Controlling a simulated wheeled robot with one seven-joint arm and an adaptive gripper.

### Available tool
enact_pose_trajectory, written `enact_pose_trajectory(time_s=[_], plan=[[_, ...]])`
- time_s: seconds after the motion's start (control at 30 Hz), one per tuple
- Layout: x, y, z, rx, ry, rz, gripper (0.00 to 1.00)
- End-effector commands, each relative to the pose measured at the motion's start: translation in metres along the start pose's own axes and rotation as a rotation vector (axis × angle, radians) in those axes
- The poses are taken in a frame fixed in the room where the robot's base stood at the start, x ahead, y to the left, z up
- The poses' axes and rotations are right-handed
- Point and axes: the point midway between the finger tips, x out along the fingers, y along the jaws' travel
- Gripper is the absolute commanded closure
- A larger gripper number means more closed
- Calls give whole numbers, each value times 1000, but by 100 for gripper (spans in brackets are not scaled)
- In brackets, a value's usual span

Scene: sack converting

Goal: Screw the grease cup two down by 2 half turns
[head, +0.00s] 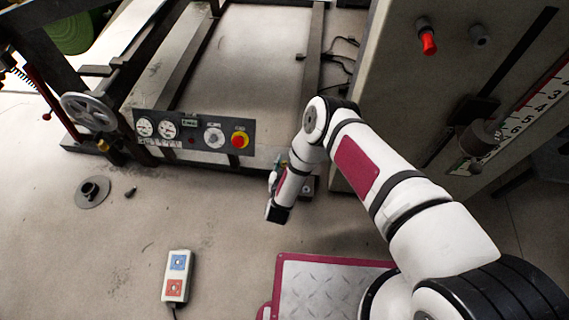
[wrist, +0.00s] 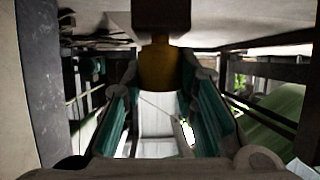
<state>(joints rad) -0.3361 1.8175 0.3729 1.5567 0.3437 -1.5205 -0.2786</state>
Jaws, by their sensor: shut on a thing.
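In the wrist view, a brass-coloured grease cup (wrist: 158,68) hangs below a dark block (wrist: 160,14). My gripper (wrist: 157,80) reaches up around it, with its teal fingers on the left and right sides, shut on the cup. No number on the cup can be read, so I cannot tell from markings that it is cup two. In the head view, my gripper (head: 273,178) is mostly hidden by my wrist beside the lower right corner of the machine frame. The held cup cannot be seen there.
A control panel (head: 193,133) with gauges and a red stop button is left of my wrist. A handwheel (head: 88,112) is farther left. A pendant (head: 177,276), a round dark base (head: 92,192) and a tread-plate platform (head: 318,287) are on the floor. A cabinet (head: 385,75) stands right.

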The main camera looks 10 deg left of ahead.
Motion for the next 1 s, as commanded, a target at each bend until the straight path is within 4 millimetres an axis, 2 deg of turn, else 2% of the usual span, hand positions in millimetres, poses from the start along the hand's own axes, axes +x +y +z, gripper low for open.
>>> enact_pose_trajectory(time_s=[0.7,1.0], plan=[[-1,0,2,263,-2,629,100],[-1,1,3,338,-4,816,100]])
